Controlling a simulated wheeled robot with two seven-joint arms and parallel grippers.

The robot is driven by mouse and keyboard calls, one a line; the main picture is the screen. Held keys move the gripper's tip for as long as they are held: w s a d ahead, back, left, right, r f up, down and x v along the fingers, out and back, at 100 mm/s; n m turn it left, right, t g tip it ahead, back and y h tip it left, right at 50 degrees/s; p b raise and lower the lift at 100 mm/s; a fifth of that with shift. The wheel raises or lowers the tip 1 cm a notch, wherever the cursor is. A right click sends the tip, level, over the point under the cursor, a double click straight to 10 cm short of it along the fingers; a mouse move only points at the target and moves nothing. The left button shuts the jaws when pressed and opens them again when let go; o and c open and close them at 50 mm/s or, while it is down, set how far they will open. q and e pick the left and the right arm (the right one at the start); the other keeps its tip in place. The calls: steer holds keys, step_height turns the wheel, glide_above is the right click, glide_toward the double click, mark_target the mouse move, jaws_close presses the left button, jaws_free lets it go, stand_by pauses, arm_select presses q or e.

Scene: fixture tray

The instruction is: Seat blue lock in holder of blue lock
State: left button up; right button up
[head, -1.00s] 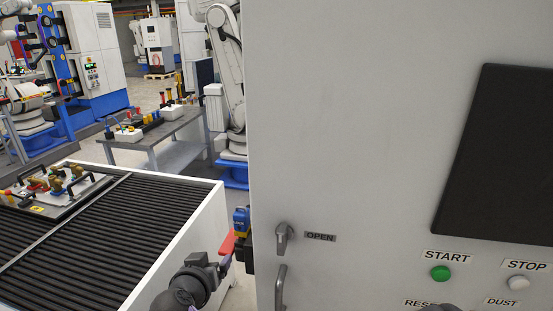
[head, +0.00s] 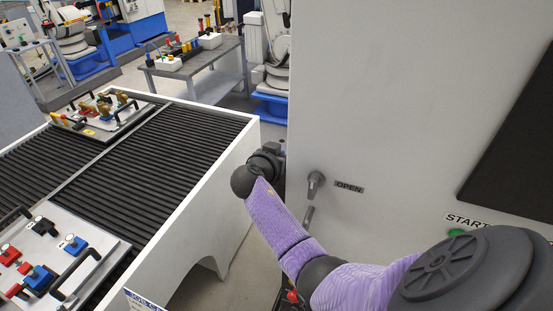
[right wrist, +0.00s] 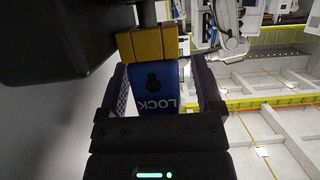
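The blue lock (right wrist: 152,88), marked LOCK, has a yellow top and shows upside down in the right wrist view. It is between the two fingers of my right gripper (right wrist: 160,85). The fingers look spread, with a slim gap on one side of the lock. In the head view my purple right arm reaches to the cabinet's left edge; the fingers and lock are hidden there. I cannot tell which is the holder. My left gripper is not in view.
The grey cabinet (head: 400,90) with an OPEN handle (head: 315,184) fills the right side. A ribbed black table (head: 165,165) with a white side stands at left, with a second tray (head: 125,117) at its far end. Ribbed surface between the trays is clear.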

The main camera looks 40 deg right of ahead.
jaws_close()
step_height(320, 180, up, 10)
steer(key=shift+r+b, duration=0.1)
steer(key=shift+b, duration=0.25)
